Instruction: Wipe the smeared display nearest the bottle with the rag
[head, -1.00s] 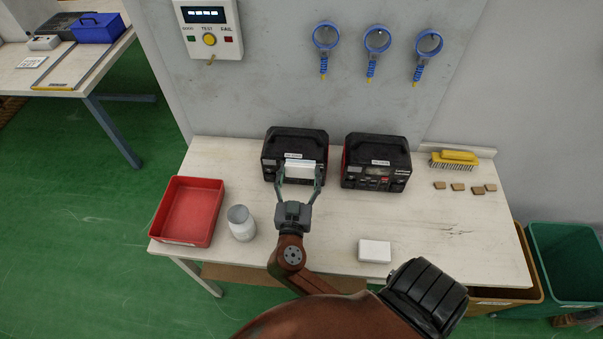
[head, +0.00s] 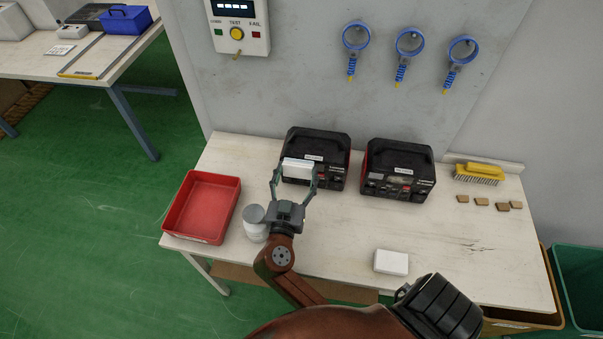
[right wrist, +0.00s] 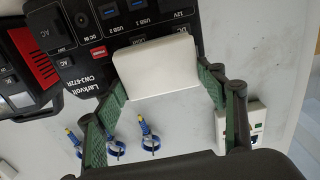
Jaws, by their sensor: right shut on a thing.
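My right gripper (head: 295,177) is shut on a white rag (head: 298,167), a flat pad, at the left part of the left black power station's front (head: 330,177). The rag also shows in the right wrist view (right wrist: 157,68), between the green fingers, over part of the station's face (right wrist: 88,58). I cannot tell whether it touches. That station's display is not clearly visible. The pale bottle (head: 253,224) stands upright left of my gripper, partly hidden by it. The right power station (head: 398,170) has its display uncovered, with a brownish look. My left gripper is not in view.
A red tray (head: 203,238) lies left of the bottle. A white block (head: 391,262) lies at the table's front right. A yellow brush (head: 478,174) and several brown pieces (head: 481,201) are at the right. Blue rings (head: 410,43) hang on the wall panel. The table's middle right is clear.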

